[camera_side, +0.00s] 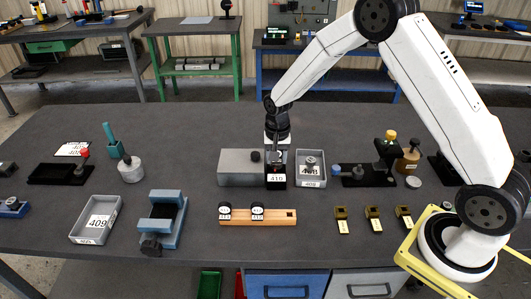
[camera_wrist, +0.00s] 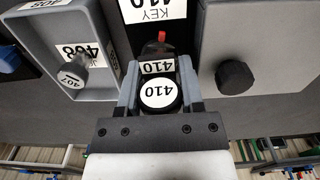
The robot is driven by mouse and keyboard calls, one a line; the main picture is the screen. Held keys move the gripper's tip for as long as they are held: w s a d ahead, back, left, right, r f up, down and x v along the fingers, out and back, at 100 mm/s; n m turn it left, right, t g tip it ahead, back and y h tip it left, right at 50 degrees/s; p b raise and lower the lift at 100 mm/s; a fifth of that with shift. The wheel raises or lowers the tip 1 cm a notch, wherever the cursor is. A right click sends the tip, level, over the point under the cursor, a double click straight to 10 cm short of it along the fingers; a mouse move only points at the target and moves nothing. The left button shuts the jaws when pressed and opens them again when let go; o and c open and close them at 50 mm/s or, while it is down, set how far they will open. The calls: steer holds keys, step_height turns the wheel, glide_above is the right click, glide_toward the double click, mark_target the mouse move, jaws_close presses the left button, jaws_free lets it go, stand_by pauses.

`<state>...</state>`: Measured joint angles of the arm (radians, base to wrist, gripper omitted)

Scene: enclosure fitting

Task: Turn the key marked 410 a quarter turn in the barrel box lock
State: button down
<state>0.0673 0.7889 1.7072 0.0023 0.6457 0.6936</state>
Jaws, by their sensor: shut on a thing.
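My gripper (camera_side: 278,156) points down at the black barrel box lock (camera_side: 276,182), which carries a white 410 label in the side view. In the wrist view my gripper (camera_wrist: 158,92) is shut on the key marked 410 (camera_wrist: 158,101), a black round head with a white disc, one finger on each side. A second 410 label sits just beyond the key head. A red mark and a white KEY 410 plate (camera_wrist: 155,9) show beyond that. The key's lower end is hidden, so I cannot tell how deep it sits in the lock.
A grey box (camera_side: 236,168) with a black knob stands left of the lock. A grey tray (camera_side: 300,181) marked 408 stands close on its right, holding a key marked 407 (camera_wrist: 75,77). A wooden rack (camera_side: 276,217) with two keys lies in front. Bare table separates them.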

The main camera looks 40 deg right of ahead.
steer(key=shift+n, duration=1.3)
steer(key=shift+c, duration=0.7)
jaws_free()
steer(key=shift+a+r, duration=0.1)
steer(key=shift+w+r, duration=0.15)
steer(key=shift+r, duration=3.7)
steer(key=shift+s, duration=0.2)
